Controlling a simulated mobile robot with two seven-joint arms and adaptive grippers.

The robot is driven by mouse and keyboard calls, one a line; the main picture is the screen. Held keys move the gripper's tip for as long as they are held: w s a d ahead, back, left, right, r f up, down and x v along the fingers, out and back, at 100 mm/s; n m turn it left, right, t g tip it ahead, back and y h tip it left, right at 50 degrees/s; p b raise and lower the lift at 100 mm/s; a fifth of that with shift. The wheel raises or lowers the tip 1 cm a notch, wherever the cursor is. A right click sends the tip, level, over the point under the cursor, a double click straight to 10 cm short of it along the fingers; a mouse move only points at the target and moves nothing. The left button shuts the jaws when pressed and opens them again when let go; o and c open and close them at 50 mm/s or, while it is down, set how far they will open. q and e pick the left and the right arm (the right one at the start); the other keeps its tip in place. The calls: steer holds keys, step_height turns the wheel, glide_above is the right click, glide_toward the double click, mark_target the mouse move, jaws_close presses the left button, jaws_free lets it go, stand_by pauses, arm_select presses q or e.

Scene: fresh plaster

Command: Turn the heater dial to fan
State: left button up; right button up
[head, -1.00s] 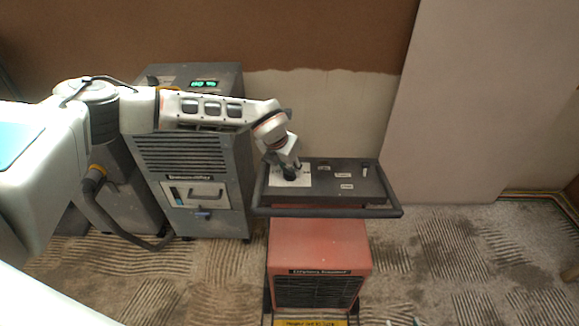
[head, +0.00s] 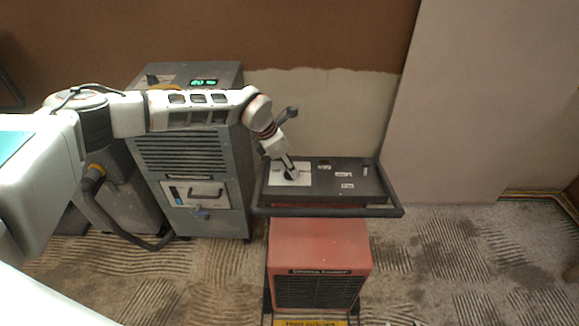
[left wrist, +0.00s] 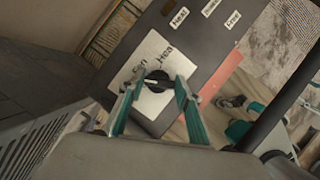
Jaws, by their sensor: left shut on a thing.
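The heater (head: 320,250) is a red box with a dark top panel (head: 350,190) and a bar handle around the panel's front. Its dial is a black knob (left wrist: 156,82) on a white label plate (left wrist: 137,72), with a light pointer mark on the knob. The printed words "Fan" and "Heat" show beside it in the left wrist view. My left gripper (left wrist: 158,92) is shut on the knob, one finger on each side. In the head view my left gripper (head: 291,174) hides most of the dial. My right gripper is not in view.
A grey dehumidifier (head: 190,150) with a green display stands left of the heater, under my left arm. A pale board (head: 480,100) leans on the wall at the right. The bar handle (head: 330,212) borders the panel. Open carpet lies to the right.

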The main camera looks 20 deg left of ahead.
arm_select(q)
steer(key=m+g+b, duration=0.1)
steer(key=m, duration=0.2)
steer(key=shift+w+f+h+b, duration=0.1)
steer(key=shift+f+h+b, duration=0.05)
steer(key=shift+h+b, duration=0.25)
steer(key=shift+m+b, duration=0.3)
steer(key=shift+m, duration=0.4)
steer(key=shift+m+g, duration=0.3)
steer(key=shift+m, duration=0.1)
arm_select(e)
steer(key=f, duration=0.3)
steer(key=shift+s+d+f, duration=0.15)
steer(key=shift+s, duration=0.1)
arm_select(q)
steer(key=shift+b, duration=0.3)
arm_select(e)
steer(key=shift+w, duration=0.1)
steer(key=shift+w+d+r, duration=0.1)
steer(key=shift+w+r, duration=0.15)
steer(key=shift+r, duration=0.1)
arm_select(q)
steer(key=shift+r, duration=0.2)
steer(key=o, duration=1)
steer(key=shift+o, duration=0.5)
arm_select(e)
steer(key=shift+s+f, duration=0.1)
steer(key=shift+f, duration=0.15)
